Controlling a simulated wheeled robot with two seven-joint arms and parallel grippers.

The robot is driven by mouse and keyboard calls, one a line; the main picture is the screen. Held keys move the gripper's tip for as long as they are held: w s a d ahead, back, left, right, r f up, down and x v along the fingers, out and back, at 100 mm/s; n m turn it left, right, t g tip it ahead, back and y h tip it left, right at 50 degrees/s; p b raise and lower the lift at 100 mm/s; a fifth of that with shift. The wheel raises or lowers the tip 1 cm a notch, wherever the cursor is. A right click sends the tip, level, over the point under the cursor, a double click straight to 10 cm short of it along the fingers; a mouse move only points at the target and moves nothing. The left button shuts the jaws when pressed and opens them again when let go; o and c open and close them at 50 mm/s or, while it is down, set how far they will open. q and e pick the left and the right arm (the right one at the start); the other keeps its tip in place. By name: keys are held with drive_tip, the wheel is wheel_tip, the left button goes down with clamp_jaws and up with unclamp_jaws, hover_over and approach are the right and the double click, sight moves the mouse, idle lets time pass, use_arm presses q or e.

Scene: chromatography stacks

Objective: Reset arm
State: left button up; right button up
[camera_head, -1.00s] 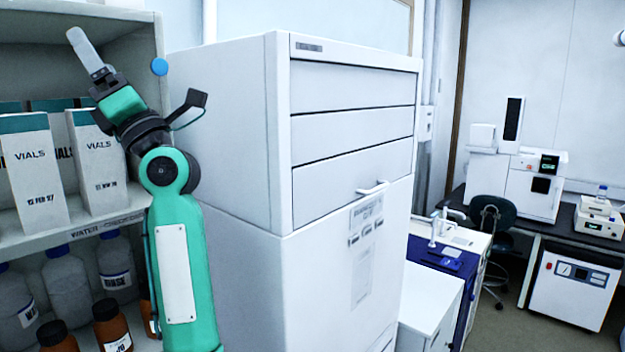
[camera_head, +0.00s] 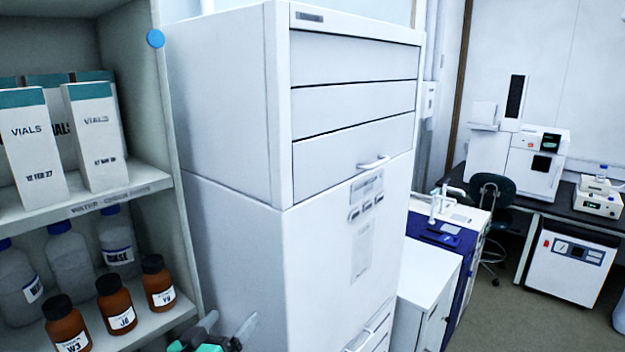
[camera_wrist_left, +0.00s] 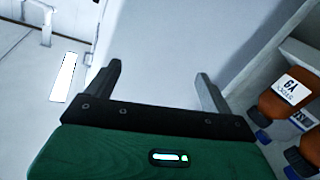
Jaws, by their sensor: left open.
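My left gripper (camera_head: 228,326) shows at the bottom edge of the head view, in front of the lower side of a white cabinet (camera_head: 235,225). Only its fingers and a little of its green body are in the frame; the rest of the arm is cut off. In the left wrist view the gripper (camera_wrist_left: 160,75) has its two dark fingers wide apart with nothing between them. A pale cabinet surface lies beyond the fingers. My right gripper is in neither view.
A shelf unit (camera_head: 130,180) stands at the left with vial boxes (camera_head: 95,140) above and amber bottles (camera_head: 117,308) below, close to the gripper. Amber bottles also show at the right of the wrist view (camera_wrist_left: 280,105). Open floor (camera_head: 500,315) lies at the right.

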use_arm(q)
drive_tip(key=s+a+f+m+g+y, duration=0.1)
drive_tip(key=s+a+f+g+y, duration=0.15)
drive_tip(key=s+f+g, duration=0.7)
drive_tip(key=s+a+f+g+y, duration=0.2)
drive_tip(key=s+f, duration=0.5)
drive_tip(key=s, duration=0.3)
drive_tip(key=s+a+f+g+y, duration=0.1)
drive_tip(key=s+a+f+y, duration=0.1)
drive_tip(key=s+f, duration=0.65)
drive_tip(key=s+f+g+b, duration=0.1)
drive_tip(key=s+f+b, duration=0.15)
drive_tip(key=f, duration=1.65)
drive_tip(key=s+f+g+b, duration=0.1)
drive_tip(key=f+b, duration=0.2)
drive_tip(key=f, duration=1.6)
drive_tip(key=s+a+f+b, duration=0.1)
drive_tip(key=s+f+b, duration=0.1)
drive_tip(key=s+f, duration=0.7)
drive_tip(key=s+a+f+b, duration=0.2)
drive_tip(key=s+f, duration=0.7)
drive_tip(key=f, duration=0.3)
drive_tip(key=shift+s+a+f+m+g, duration=0.2)
drive_tip(key=shift+a+m+g, duration=0.05)
drive_tip(key=shift+m+g, duration=0.2)
